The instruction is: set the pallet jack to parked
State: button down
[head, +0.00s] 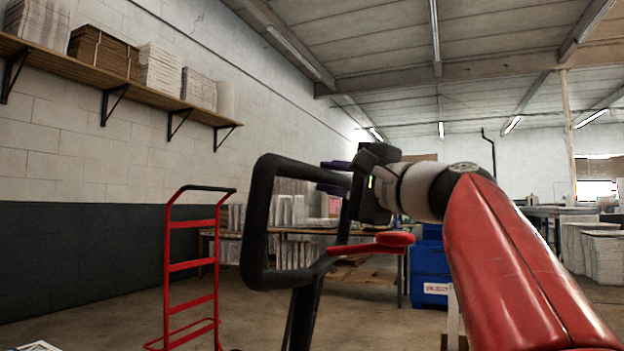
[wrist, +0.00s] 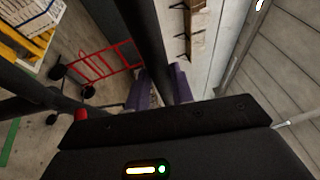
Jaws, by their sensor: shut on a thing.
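The pallet jack's handle (head: 258,220) is a black loop in the middle of the head view, on a dark shaft (head: 303,315) that runs down out of frame. A red lever (head: 375,243) sits at the base of the loop. My gripper (head: 334,178) has purple fingers and reaches in from the right, shut on the upper right part of the loop. In the wrist view a black bar (wrist: 152,40) of the handle passes between the purple fingers (wrist: 160,88). The jack's lower body is not clear in the head view.
A red hand truck (head: 192,265) stands to the left by the wall. A table (head: 370,249) with stacked filters is behind the handle, with a blue bin (head: 428,270) to its right. In the wrist view, boxes on something yellow (wrist: 20,45) stand at the upper left.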

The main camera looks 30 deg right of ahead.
jog(key=shift+s+d+r+h, duration=0.25)
jog(key=shift+d+r+h, duration=0.1)
jog(key=shift+r, duration=0.15)
jog(key=c, duration=1.2)
grip_release()
jog(key=shift+d+f, duration=0.1)
jog(key=shift+d, duration=0.05)
jog(key=shift+w+f, duration=0.1)
jog(key=v, duration=0.8)
